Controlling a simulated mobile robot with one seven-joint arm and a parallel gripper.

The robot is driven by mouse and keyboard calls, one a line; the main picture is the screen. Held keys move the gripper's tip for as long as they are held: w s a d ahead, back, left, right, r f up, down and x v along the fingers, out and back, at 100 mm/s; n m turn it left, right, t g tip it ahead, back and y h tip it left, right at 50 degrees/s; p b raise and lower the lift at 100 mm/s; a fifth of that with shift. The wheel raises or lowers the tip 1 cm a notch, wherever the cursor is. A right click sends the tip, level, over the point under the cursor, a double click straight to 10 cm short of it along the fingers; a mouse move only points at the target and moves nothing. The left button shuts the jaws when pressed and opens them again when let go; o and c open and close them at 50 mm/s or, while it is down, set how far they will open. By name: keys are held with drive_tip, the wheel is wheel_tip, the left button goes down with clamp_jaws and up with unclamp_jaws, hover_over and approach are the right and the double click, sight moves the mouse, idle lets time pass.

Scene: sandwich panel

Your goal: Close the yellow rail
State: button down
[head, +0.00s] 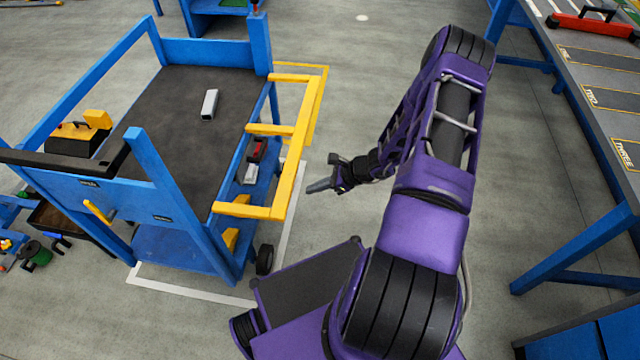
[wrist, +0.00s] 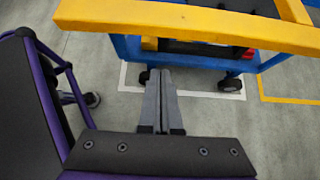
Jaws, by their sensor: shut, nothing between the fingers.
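The yellow rail (head: 290,183) is on the right side of a blue cart (head: 172,205). Its long bar stands out from the cart frame on yellow arms, with a gap between bar and deck. In the wrist view the rail (wrist: 200,25) crosses the top, beyond my fingertips. My gripper (head: 318,187) is to the right of the rail in the head view, apart from it, pointing toward the cart. In the wrist view my gripper (wrist: 162,75) has its fingers together with nothing between them, and the fingertips appear just short of the rail.
A grey metal block (head: 209,104) lies on the cart's dark deck (head: 165,115). Red and grey items sit on a lower shelf behind the rail. A blue-legged bench (head: 590,130) stands at right. Floor between cart and bench is open around my arm.

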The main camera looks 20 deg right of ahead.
drive_tip(key=shift+w+a+r, duration=0.15)
drive_tip(key=shift+w+a, duration=0.45)
drive_tip(key=shift+a, duration=0.25)
drive_tip(key=shift+w+a+r, duration=0.15)
drive_tip(key=shift+w+a, duration=0.4)
drive_tip(key=shift+a, duration=0.3)
